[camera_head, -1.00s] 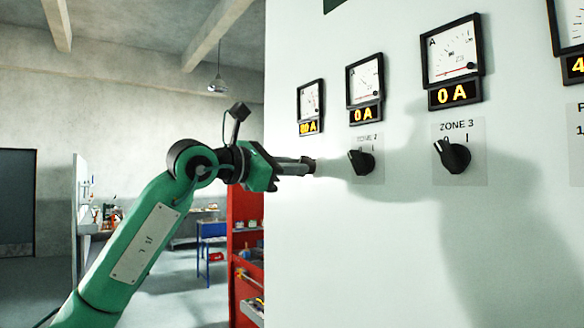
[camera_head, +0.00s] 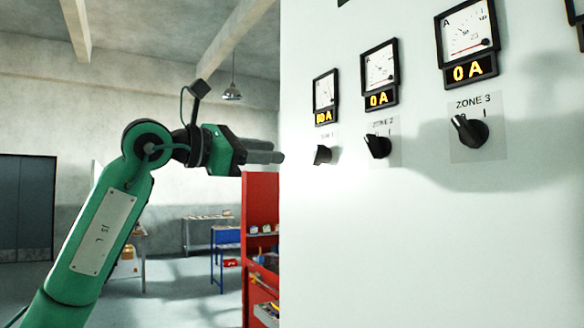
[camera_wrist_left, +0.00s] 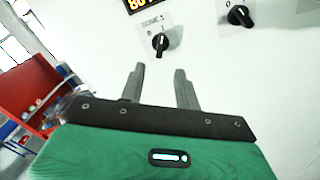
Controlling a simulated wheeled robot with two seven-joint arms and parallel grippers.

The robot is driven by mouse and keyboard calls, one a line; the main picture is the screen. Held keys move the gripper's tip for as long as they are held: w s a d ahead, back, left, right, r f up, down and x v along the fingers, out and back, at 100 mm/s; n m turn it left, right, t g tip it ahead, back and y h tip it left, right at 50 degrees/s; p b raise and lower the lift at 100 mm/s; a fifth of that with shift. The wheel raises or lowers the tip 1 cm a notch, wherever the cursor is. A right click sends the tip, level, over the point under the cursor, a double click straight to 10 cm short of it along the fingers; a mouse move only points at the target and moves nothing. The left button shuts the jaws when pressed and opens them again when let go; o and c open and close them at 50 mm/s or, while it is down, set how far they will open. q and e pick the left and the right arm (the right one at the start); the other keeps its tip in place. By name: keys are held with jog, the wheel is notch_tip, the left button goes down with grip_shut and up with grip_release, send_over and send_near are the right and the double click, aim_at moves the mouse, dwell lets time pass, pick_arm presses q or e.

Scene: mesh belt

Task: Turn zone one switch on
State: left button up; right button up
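The black zone one switch (camera_head: 322,155) is on the white panel below the leftmost meter (camera_head: 325,91), whose display seems to read 80 A. The same switch shows in the left wrist view (camera_wrist_left: 160,43); its knob appears turned toward the I mark, unlike the zone two switch (camera_wrist_left: 240,15). My left gripper (camera_head: 281,152) is just left of the switch, apart from it, in the head view. In the left wrist view its two fingers (camera_wrist_left: 158,75) are spread with nothing between them. My right gripper is not in view.
The zone two switch also shows in the head view (camera_head: 377,146), with the zone three switch (camera_head: 469,131) farther right. Both point toward 0, under displays reading 0 A. A red cabinet (camera_head: 262,205) stands beyond the panel's left edge.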

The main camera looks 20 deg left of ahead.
pick_arm(q)
jog(key=shift+b+v, duration=0.5)
jog(key=shift+v, duration=1.7)
